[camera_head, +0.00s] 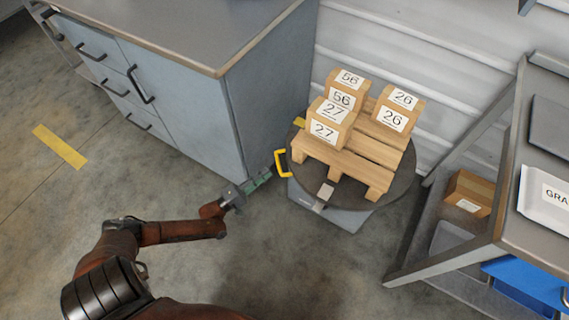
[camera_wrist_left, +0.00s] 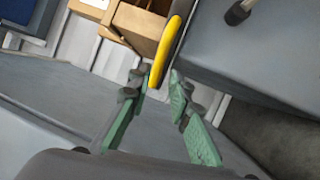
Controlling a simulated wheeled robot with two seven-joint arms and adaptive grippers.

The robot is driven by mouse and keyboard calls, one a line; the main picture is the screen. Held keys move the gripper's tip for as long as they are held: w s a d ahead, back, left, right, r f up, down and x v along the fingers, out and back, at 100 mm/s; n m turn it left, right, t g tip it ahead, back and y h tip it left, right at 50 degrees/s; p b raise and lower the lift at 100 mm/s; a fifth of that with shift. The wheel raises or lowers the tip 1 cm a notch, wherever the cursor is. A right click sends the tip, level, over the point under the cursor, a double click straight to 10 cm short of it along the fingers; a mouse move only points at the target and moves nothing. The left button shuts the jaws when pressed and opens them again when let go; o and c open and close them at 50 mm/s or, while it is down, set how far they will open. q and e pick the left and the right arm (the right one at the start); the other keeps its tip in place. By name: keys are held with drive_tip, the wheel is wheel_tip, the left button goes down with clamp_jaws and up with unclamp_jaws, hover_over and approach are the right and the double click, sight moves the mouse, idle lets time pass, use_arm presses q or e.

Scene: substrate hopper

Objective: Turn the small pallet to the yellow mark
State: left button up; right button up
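The small wooden pallet (camera_head: 347,160) lies on a dark round turntable (camera_head: 401,187) and carries cartons labelled 56, 27 and 26. A yellow handle (camera_head: 283,162) sticks out from the turntable's left rim; it also shows in the left wrist view (camera_wrist_left: 168,46). A yellow mark (camera_head: 299,122) shows at the back left, partly hidden by the turntable and load. My left gripper (camera_head: 266,175) is just left of the handle. In the left wrist view its green fingers (camera_wrist_left: 160,80) are apart, with the handle's lower end at the gap between the tips. Contact is unclear. My right gripper is not in view.
A grey cabinet (camera_head: 190,110) stands close behind my left gripper. A shelf rack (camera_head: 450,258) with a carton (camera_head: 469,194) and a blue bin (camera_head: 528,284) is at the right. Yellow tape (camera_head: 60,146) marks the floor at left. The floor in front is clear.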

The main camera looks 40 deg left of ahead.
sight(278, 163)
use_arm(q)
drive_tip(key=shift+b+x, duration=0.95)
drive_tip(key=shift+x, duration=2.7)
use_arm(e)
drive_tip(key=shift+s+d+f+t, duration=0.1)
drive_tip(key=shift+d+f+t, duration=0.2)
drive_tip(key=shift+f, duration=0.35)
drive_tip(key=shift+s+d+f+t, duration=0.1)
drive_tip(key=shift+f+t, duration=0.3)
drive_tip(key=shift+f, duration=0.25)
use_arm(q)
drive_tip(key=shift+c, duration=0.7)
clamp_jaws()
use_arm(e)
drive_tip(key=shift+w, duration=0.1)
